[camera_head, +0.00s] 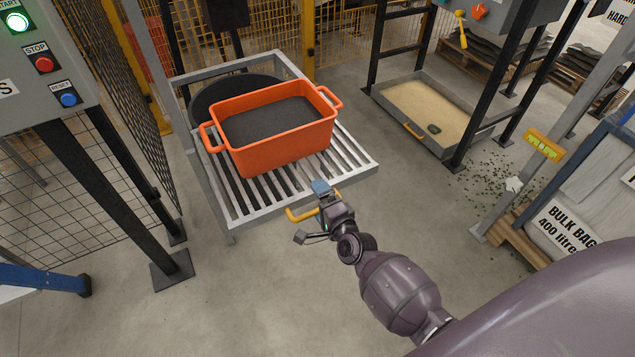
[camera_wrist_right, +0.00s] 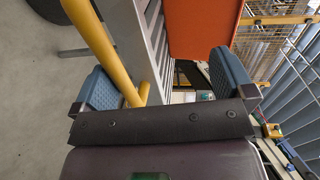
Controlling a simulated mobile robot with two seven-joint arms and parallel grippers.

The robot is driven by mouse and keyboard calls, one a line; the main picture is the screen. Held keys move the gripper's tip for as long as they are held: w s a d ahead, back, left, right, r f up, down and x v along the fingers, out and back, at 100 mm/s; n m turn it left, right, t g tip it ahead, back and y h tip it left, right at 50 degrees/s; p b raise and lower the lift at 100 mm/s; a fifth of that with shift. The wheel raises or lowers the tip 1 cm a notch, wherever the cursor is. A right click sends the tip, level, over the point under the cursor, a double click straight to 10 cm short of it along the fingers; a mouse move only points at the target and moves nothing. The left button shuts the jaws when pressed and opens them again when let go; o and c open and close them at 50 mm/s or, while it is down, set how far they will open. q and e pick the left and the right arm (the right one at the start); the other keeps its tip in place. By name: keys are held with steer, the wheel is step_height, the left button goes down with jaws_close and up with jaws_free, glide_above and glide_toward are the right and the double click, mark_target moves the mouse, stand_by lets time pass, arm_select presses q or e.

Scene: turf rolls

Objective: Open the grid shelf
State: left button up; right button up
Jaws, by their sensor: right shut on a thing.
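The grid shelf (camera_head: 348,163) is a grey metal frame with slats, standing out in the middle of the head view. A yellow bar handle (camera_head: 298,216) is at its front edge. My right gripper (camera_head: 322,190) is at this handle, its blue fingers partly hiding the handle's right end. In the right wrist view the yellow handle (camera_wrist_right: 92,38) runs between the two blue fingers, close beside the left one, and the gripper (camera_wrist_right: 160,82) is shut on it. The shelf's grey front edge is just beyond. My left gripper is not in view.
An orange tub (camera_head: 275,149) of dark material sits on the slats. A control panel (camera_head: 45,65) and mesh fence are at the left. A sand tray (camera_head: 467,141) with a yellow handle is at the back right, a bulk bag (camera_head: 565,228) at the right. The floor in front is clear.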

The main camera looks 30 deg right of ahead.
steer(key=shift+s+r, duration=0.6)
steer(key=shift+r, duration=0.05)
steer(key=shift+s, duration=0.7)
steer(key=c, duration=0.7)
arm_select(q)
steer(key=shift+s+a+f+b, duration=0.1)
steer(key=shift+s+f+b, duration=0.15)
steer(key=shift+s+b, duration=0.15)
arm_select(e)
steer(key=s+f, duration=0.1)
steer(key=s, duration=0.2)
steer(key=s+f, duration=0.1)
steer(key=s, duration=0.2)
steer(key=s+f, duration=0.1)
steer(key=s, duration=0.2)
steer(key=shift+c, duration=0.2)
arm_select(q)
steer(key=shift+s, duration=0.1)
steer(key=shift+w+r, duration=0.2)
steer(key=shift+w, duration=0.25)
